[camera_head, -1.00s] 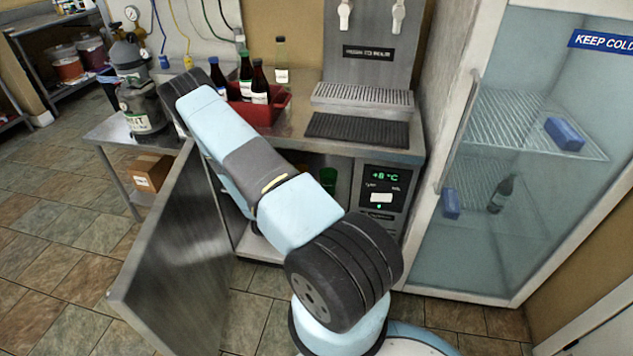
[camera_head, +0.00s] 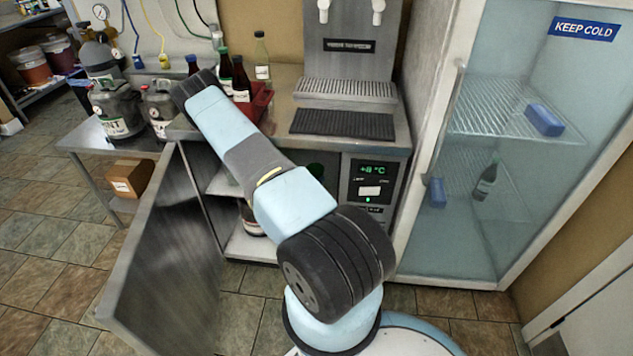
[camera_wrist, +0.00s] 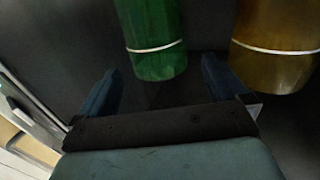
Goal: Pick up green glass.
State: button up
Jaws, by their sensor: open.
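The green glass (camera_wrist: 152,38) is at the top middle of the wrist view, with a pale band around it. My gripper (camera_wrist: 160,85) is open, one dark finger on each side, and the near end of the green glass lies in the gap between the fingers, apart from both. An amber glass (camera_wrist: 277,42) is just right of the right finger. My gripper is hidden in the head view.
The open cabinet door (camera_head: 165,265) stands left of my arm. A dark bottle (camera_head: 250,220) is on the lower shelf. Bottles in a red crate (camera_head: 262,98) stand on the counter (camera_head: 285,95). The glass-door fridge (camera_head: 500,230) is on the right.

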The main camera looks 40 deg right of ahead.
aim_at(319, 165)
jog(key=shift+x, duration=2.6)
jog(key=shift+r, duration=0.1)
jog(key=c, duration=1.5)
